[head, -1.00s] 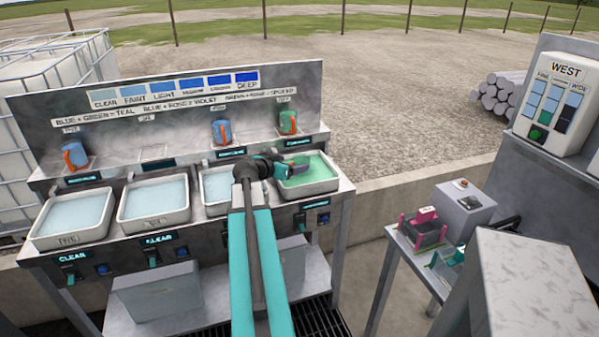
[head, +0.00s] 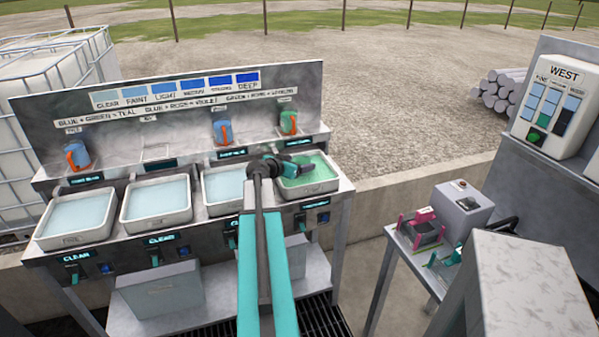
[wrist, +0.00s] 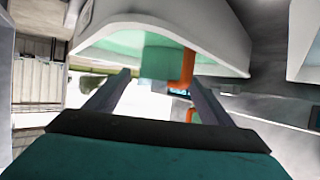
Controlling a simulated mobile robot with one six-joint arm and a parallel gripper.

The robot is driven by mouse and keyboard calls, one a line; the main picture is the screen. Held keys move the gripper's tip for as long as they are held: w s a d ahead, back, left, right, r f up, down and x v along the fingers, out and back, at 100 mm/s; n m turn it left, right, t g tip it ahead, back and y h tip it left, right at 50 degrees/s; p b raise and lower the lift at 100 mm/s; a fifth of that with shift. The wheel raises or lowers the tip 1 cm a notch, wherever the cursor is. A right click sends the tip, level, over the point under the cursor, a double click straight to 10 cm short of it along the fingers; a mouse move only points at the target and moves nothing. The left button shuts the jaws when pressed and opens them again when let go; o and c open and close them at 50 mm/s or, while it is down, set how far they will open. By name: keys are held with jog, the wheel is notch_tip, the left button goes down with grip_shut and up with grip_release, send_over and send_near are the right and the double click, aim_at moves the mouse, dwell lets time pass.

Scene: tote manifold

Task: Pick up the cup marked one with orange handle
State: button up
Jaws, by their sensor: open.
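Three cups stand on the back ledge in the head view: a blue cup with an orange handle (head: 77,155) at far left, a second blue cup with orange on it (head: 222,132), and a green cup with an orange handle (head: 289,122) at right. I cannot read any mark on them. My gripper (head: 302,163) is over the green-liquid basin (head: 309,190), in front of and below the green cup. In the wrist view my gripper (wrist: 158,77) is open.
Three basins of pale liquid, including the leftmost basin (head: 75,242), stand left of the green one. A lettered back panel (head: 180,112) rises behind the ledge. A side table (head: 425,262) with a pink-handled item and a WEST control box (head: 562,105) are at right.

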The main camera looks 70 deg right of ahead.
jog(key=c, duration=1.2)
jog(key=shift+r, duration=0.1)
jog(key=shift+r+b, duration=0.95)
jog(key=shift+r, duration=4)
